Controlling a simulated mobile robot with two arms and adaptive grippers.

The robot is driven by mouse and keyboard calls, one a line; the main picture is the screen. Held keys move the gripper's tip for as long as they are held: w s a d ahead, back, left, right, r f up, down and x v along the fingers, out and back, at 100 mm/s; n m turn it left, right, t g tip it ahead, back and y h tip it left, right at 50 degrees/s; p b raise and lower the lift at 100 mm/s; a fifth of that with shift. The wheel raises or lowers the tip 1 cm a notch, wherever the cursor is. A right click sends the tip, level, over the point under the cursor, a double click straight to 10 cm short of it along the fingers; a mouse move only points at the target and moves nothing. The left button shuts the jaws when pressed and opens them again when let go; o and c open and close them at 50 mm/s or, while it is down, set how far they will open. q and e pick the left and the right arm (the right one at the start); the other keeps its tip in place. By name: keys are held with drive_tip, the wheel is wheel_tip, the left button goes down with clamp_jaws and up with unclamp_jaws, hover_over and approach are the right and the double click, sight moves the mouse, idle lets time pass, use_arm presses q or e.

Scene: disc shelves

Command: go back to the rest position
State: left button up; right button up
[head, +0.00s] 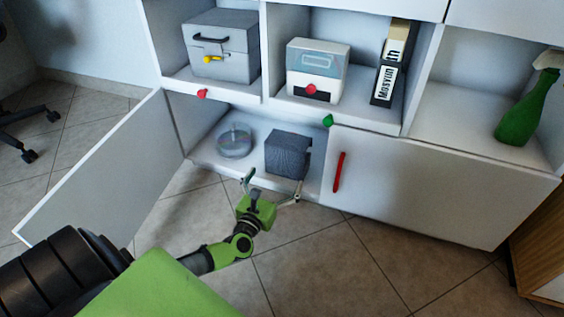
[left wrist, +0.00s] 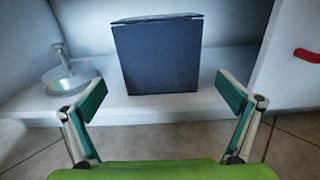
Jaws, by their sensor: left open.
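My left gripper (head: 272,188) is open and empty in front of the lower left compartment of the white cabinet. Its two fingers also show spread apart in the left wrist view (left wrist: 165,100). A dark grey box (head: 286,154) stands on the compartment floor just beyond the fingers. In the left wrist view the box (left wrist: 158,56) is upright and apart from both fingertips. A clear disc spindle (head: 234,141) stands to the left of the box, and it also shows in the left wrist view (left wrist: 70,78). My right gripper is not in view.
The left cabinet door (head: 95,175) stands open to the left; the right door (head: 430,185) with a red handle (head: 339,172) is shut. The tiled floor in front is clear.

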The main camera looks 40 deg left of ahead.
use_arm(q)
drive_tip(key=shift+v, duration=1)
drive_tip(key=shift+w, duration=0.1)
